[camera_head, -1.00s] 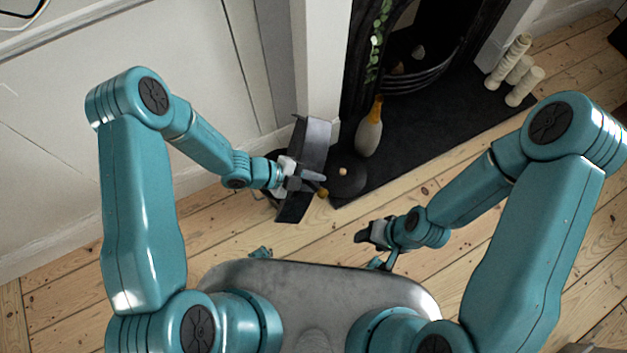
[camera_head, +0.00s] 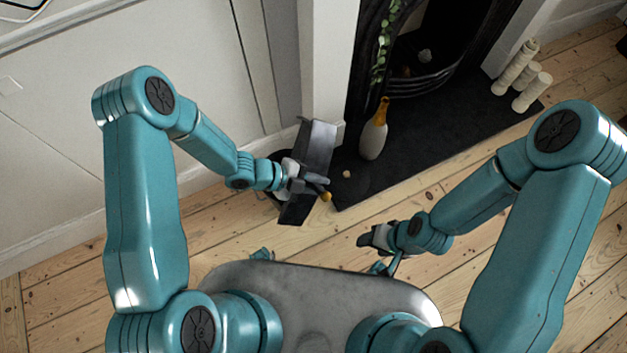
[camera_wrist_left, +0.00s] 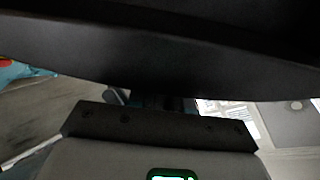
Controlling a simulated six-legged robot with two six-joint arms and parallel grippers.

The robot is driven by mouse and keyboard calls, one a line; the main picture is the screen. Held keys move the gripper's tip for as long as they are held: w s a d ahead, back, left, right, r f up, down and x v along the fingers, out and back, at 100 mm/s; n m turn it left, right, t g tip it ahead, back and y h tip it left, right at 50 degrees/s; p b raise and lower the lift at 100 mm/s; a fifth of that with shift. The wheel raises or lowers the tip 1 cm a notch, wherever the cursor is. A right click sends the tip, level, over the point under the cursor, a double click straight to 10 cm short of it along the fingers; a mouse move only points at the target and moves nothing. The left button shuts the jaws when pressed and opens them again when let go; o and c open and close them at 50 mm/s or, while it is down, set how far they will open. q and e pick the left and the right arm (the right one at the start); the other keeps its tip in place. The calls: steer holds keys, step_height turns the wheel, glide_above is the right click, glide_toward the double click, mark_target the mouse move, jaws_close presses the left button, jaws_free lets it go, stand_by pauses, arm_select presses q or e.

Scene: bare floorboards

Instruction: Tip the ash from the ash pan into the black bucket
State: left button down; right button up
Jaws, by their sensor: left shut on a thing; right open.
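The ash pan (camera_head: 318,145) is a dark grey metal tray, steeply tilted in the head view, left of the hearth. My left gripper (camera_head: 298,178) is shut on it near its middle. A rod with a wooden tip (camera_head: 326,197) sticks out beside the jaws. Part of a dark rounded thing, seemingly the black bucket (camera_head: 276,156), shows behind and below the pan; the pan and gripper hide most of it. I cannot see any ash. In the left wrist view a dark surface, probably the pan, fills the top. My right gripper (camera_head: 366,240) is open and empty above the floorboards.
A black hearth (camera_head: 440,135) lies before the fireplace, with a pale orange-necked bottle (camera_head: 373,135) and several cream candles (camera_head: 520,75) on it. A small tan knob (camera_head: 346,174) shows near the hearth's corner. White wall panels stand at left. Floorboards around the right gripper are clear.

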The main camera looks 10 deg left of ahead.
arm_select(q)
steer(key=shift+r, duration=0.1)
steer(key=shift+w+a, duration=0.1)
steer(key=shift+w+a+f+y, duration=0.35)
steer(key=shift+w+a+f, duration=0.05)
steer(key=shift+w+f, duration=0.2)
steer(key=shift+w+a+f+y, duration=0.35)
steer(key=shift+w+a+f, duration=0.05)
steer(key=shift+w+f, duration=0.2)
steer(key=w+d+f+p, duration=0.1)
steer(key=p, duration=0.2)
steer(key=shift+w+n+y, duration=0.2)
steer(key=shift+n+y, duration=0.1)
steer(key=shift+n, duration=0.1)
steer(key=d+p, duration=0.2)
steer(key=p, duration=0.1)
steer(key=shift+s+d+f+y, duration=0.1)
steer(key=shift+s+d+y, duration=0.1)
steer(key=shift+y, duration=0.1)
steer(key=s+d+f+m+g+y+b, duration=0.1)
steer(key=d+f+y+b, duration=0.7)
steer(key=b, duration=1)
steer(key=shift+d+f+g+y+b, duration=0.35)
steer(key=shift+d+f+g, duration=0.2)
steer(key=shift+d, duration=0.55)
